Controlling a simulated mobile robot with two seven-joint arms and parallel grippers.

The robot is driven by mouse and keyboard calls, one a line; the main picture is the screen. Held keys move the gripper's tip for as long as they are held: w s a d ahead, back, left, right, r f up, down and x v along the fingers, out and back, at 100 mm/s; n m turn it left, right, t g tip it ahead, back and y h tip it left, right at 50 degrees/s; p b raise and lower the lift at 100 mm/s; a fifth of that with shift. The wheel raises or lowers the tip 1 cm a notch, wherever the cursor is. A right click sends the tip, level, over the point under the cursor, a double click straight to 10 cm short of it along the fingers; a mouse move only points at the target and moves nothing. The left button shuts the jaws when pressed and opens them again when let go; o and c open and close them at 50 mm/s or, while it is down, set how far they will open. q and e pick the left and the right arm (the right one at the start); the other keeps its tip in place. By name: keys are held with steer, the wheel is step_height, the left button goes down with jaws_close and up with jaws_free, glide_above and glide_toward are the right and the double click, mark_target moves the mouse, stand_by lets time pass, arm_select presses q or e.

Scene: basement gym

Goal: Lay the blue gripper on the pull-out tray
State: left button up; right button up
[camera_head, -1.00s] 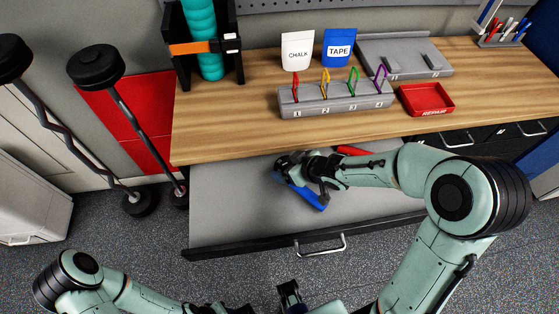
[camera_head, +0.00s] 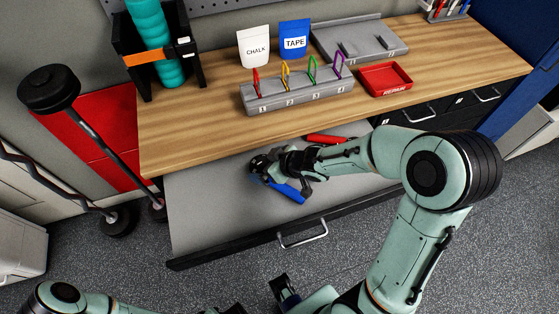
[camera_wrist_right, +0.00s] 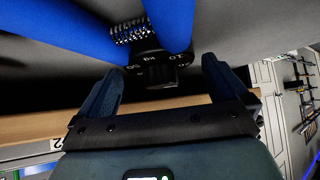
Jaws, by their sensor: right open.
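The blue gripper (camera_head: 288,190), a hand exerciser with blue handles, is at the middle of the grey pull-out tray (camera_head: 205,205). In the right wrist view its blue handles (camera_wrist_right: 172,22), coiled spring and black dial show at the top. My right gripper (camera_head: 275,172) is open, its fingers either side of the dial in the wrist view (camera_wrist_right: 163,88). I cannot tell whether they touch it, or whether the blue gripper rests fully on the tray. A dark piece at the bottom edge may be my left gripper (camera_head: 283,290); its jaws are unclear.
A red-handled item (camera_head: 326,139) lies at the tray's back, partly behind my right arm. On the wooden bench above stand a grey numbered rack (camera_head: 297,97) with coloured loops and a red bin (camera_head: 385,80). The tray's left part is bare.

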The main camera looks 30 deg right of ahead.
arm_select(q)
steer(key=w+r+p, duration=0.3)
steer(key=r+p, duration=0.2)
steer(key=r, duration=0.1)
steer(key=shift+r+t, duration=0.3)
arm_select(e)
steer(key=v, duration=1)
steer(key=shift+r, duration=0.2)
steer(key=shift+s, duration=0.15)
